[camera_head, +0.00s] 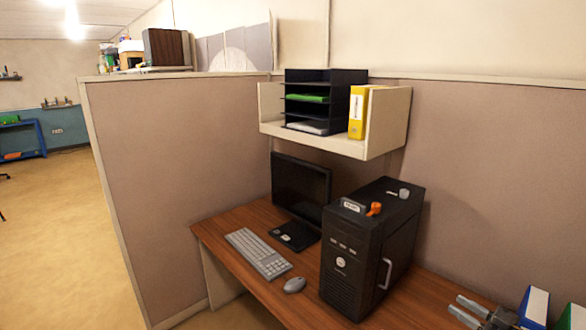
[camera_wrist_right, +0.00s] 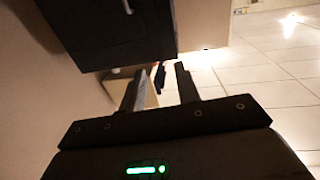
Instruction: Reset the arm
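My right gripper (camera_head: 455,304) shows at the lower right corner of the head view, over the front right part of the desk. Its two grey fingers are apart with nothing between them. The right wrist view also shows the two dark fingers of this gripper (camera_wrist_right: 160,74) spread, with an empty gap. A dark box-shaped thing (camera_wrist_right: 105,30) lies beyond the fingers there. My left gripper is not in the head view.
A black computer tower (camera_head: 345,262) stands on the wooden desk (camera_head: 425,300), left of my right gripper. A monitor (camera_head: 300,190), keyboard (camera_head: 258,252) and mouse (camera_head: 294,285) are farther left. A shelf (camera_head: 390,120) hangs above. Open floor (camera_head: 60,230) lies at the left.

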